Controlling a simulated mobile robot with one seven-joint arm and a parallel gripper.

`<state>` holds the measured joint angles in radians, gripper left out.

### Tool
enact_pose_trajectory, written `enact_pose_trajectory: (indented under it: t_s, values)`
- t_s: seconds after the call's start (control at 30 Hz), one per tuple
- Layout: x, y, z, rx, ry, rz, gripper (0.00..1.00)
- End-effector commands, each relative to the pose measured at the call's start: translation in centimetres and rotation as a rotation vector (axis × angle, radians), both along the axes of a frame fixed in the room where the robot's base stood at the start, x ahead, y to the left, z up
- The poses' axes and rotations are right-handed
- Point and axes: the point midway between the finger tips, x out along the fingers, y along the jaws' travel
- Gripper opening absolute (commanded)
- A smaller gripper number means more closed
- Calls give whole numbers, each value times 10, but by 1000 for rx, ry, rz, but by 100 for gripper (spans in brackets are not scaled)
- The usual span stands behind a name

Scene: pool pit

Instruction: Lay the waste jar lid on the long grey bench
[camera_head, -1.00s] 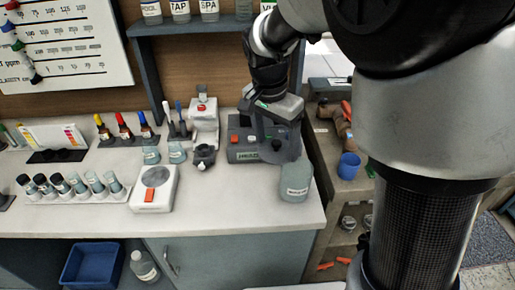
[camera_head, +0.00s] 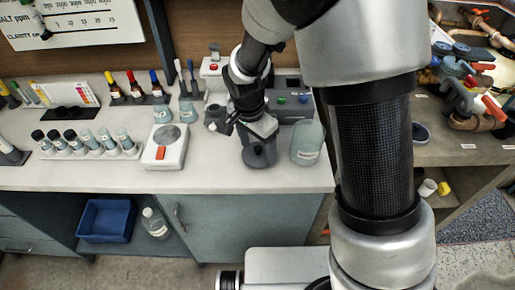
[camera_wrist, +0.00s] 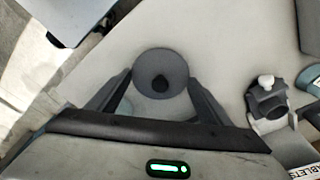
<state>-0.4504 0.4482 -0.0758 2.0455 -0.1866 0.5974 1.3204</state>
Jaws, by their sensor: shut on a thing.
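The waste jar lid (camera_wrist: 172,62) is a grey disc with a dark knob in the wrist view, between my two fingertips. In the head view the lid (camera_head: 260,155) is dark and partly covered by my fingers. My gripper (camera_head: 258,138) is shut on it, over the front part of the long grey bench (camera_head: 215,178). I cannot tell whether the lid touches the bench top. The waste jar (camera_head: 307,145), pale and translucent with a label, stands just right of my gripper.
A white scale (camera_head: 167,147) with an orange button stands to the left, beyond a bare strip. A grey device (camera_head: 289,84) stands behind my gripper. Sample vials (camera_head: 88,138) stand further left. My arm hides the bench's right end. The front edge is close.

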Motion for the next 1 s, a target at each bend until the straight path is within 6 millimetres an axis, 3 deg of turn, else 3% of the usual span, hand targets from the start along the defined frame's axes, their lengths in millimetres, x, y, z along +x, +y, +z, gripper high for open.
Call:
enact_pose_trajectory:
  t_s: [0.4,0.43,0.53,0.83,1.0]
  values:
    - [0,0,-12,1,-1,0,51]
    - [0,0,-9,1,-1,0,78]
    - [0,0,-9,1,-1,0,91]
    - [0,0,-7,1,-1,0,91]
    - [-1,2,11,2,-4,1,91]
